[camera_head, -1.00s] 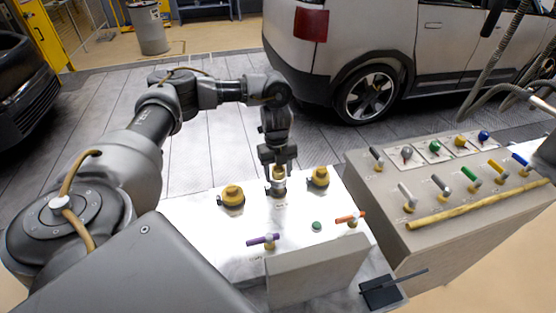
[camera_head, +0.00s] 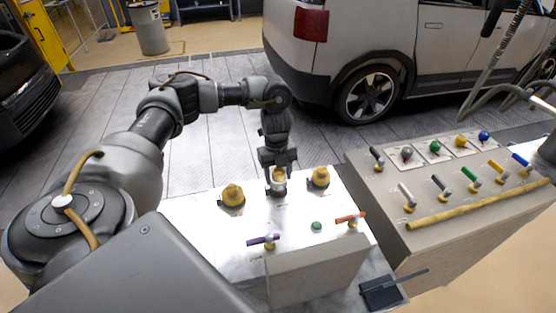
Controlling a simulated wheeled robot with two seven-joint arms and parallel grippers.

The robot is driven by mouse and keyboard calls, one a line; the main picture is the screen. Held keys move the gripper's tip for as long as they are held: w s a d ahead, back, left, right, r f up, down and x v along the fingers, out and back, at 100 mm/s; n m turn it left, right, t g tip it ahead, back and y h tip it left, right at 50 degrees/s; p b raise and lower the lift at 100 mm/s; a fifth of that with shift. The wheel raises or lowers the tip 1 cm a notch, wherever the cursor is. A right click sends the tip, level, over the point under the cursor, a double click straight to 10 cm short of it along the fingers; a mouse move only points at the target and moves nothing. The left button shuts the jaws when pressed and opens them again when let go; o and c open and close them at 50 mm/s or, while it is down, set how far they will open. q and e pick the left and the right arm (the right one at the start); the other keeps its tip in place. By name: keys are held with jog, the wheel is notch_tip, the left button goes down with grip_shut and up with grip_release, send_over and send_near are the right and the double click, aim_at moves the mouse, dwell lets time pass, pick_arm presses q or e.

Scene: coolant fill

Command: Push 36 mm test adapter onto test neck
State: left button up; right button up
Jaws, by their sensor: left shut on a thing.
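My left gripper (camera_head: 277,170) points down over the back middle of the white test panel (camera_head: 205,254). It is shut on the test adapter (camera_head: 278,177), a small pale and yellowish cylinder between the fingers. The adapter is upright at the spot of the test neck, between two yellow adapters or caps, one on the left (camera_head: 232,196) and one on the right (camera_head: 319,178). The neck is mostly hidden by the adapter and fingers, and I cannot tell how far the adapter sits on it. My right gripper is not in view.
The panel's front has a purple lever (camera_head: 262,240), a green button (camera_head: 316,226) and an orange lever (camera_head: 350,218). A grey box (camera_head: 318,268) stands before them. At right, a console (camera_head: 385,205) carries several coloured levers, knobs and a yellow rod (camera_head: 480,205). A car (camera_head: 400,50) stands behind.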

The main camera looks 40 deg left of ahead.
pick_arm(q)
jog(key=shift+f+b, duration=0.5)
jog(key=shift+f, duration=0.55)
jog(key=shift+r, duration=0.15)
jog(key=shift+r+p, duration=1.1)
jog(key=shift+p, duration=0.05)
jog(key=shift+p, duration=0.55)
dwell(0.9)
jog(key=shift+f+b, duration=0.8)
jog(key=shift+f, duration=0.45)
jog(key=o, duration=1.1)
jog(key=shift+o, duration=0.2)
jog(key=shift+r, duration=0.1)
jog(key=r, duration=0.7)
jog(key=w+a+r, duration=0.1)
jog(key=r, duration=0.2)
jog(key=shift+r, duration=0.35)
